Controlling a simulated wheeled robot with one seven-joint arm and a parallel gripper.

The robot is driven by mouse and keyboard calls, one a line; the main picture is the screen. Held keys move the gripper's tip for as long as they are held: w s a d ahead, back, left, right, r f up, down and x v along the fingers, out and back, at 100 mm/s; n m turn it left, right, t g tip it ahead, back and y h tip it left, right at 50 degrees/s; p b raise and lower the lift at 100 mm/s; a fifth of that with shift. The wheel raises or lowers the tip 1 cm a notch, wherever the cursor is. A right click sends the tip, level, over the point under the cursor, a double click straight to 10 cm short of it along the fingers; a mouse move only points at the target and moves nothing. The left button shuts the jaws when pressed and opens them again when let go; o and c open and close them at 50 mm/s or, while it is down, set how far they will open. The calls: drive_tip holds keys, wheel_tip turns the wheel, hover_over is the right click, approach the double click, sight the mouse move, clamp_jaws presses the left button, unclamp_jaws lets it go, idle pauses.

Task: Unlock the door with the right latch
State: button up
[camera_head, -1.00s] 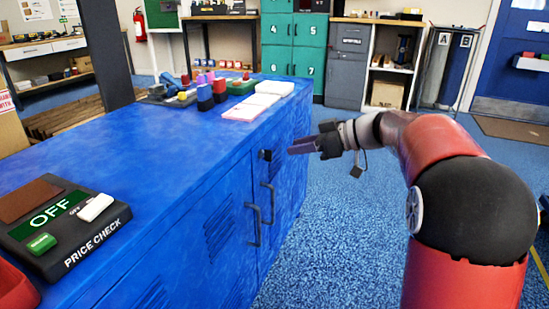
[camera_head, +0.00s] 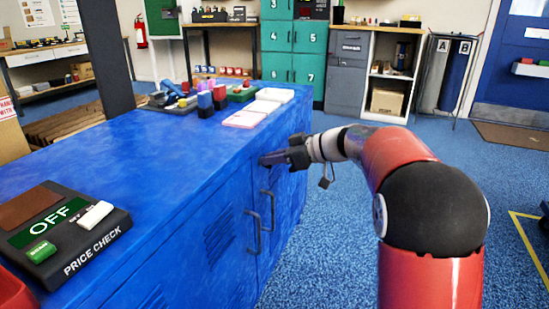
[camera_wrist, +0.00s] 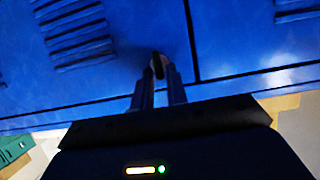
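The blue cabinet (camera_head: 120,150) has two front doors with dark bar handles, a left one (camera_head: 253,232) and a right one (camera_head: 268,208). My gripper (camera_head: 264,161) is at the upper front of the cabinet, close to the door seam. In the wrist view, a small dark latch (camera_wrist: 157,66) is at the tips of my two fingers (camera_wrist: 158,80). A narrow gap shows between the fingers. Whether they press on the latch cannot be told. In the head view the gripper hides the latch.
On the cabinet top are a price check box (camera_head: 65,233) reading OFF, a red tray (camera_head: 12,292), white and pink pads (camera_head: 245,119) and several coloured blocks. Open blue floor (camera_head: 320,245) lies right of the cabinet. Green lockers (camera_head: 293,52) stand behind.

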clamp_jaws()
drive_tip(key=shift+m, duration=0.3)
drive_tip(key=shift+w+d+f+m+g+y+p, duration=0.1)
drive_tip(key=shift+w+f+m+g+y+p, duration=0.2)
drive_tip(key=shift+m+g+y+p, duration=1.3)
drive_tip(key=shift+w+d+f+m+g+y+p, duration=0.25)
drive_tip(key=shift+m+p, duration=0.4)
drive_tip(key=shift+m, duration=2)
drive_tip(key=shift+w+f+m+g+y+p, duration=0.35)
drive_tip(key=shift+m+g+y+p, duration=0.6)
drive_tip(key=shift+m, duration=1.2)
drive_tip(key=shift+o, duration=2)
unclamp_jaws()
